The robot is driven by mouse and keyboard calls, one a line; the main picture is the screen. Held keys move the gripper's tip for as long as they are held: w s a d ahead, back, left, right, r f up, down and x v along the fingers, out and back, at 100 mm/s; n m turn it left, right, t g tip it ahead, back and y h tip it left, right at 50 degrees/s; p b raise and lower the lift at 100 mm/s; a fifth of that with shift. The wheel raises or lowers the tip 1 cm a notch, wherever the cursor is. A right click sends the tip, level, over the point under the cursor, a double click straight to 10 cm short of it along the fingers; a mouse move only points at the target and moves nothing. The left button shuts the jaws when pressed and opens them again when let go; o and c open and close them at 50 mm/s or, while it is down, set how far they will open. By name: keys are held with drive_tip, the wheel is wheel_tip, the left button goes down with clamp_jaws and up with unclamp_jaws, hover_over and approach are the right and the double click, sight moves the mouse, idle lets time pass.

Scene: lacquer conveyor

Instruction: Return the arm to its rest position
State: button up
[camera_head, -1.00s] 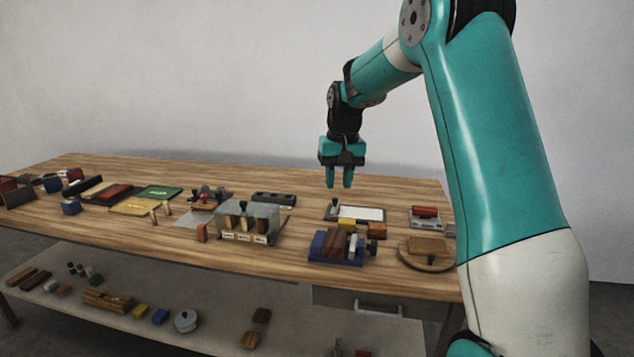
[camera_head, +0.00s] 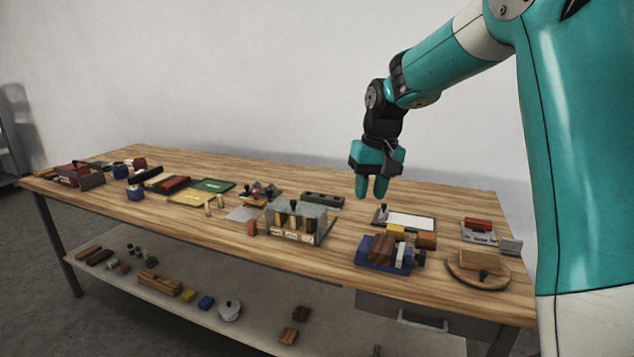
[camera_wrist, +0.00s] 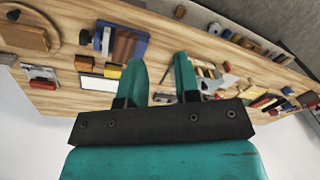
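My gripper (camera_head: 371,190) hangs from my teal arm above the wooden workbench (camera_head: 330,262), fingers pointing down. In the head view its two teal fingers are a small distance apart, with nothing seen between them. In the wrist view the fingers (camera_wrist: 160,75) stand apart with bench surface showing between them. The gripper appears to be clear of the bench top and touches nothing that I can see.
Below the gripper are a white pad (camera_head: 415,221) and a blue vise-like fixture (camera_head: 368,256) with wooden blocks. A lower shelf (camera_head: 185,312) holds loose items. Above the bench is free room.

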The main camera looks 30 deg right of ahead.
drive_tip(key=s+a+r+n+y, duration=0.1)
drive_tip(key=s+a+n, duration=0.2)
drive_tip(key=s+a, duration=0.35)
drive_tip(key=s+a+n+y, duration=0.15)
drive_tip(key=s+a, duration=0.25)
drive_tip(key=a, duration=0.5)
drive_tip(key=s+a+f+n, duration=0.1)
drive_tip(key=s+a+n, duration=0.5)
drive_tip(key=s, duration=0.9)
drive_tip(key=shift+a+f+g+y, duration=0.2)
drive_tip(key=shift+a+g+y, duration=0.25)
drive_tip(key=shift+a, duration=0.75)
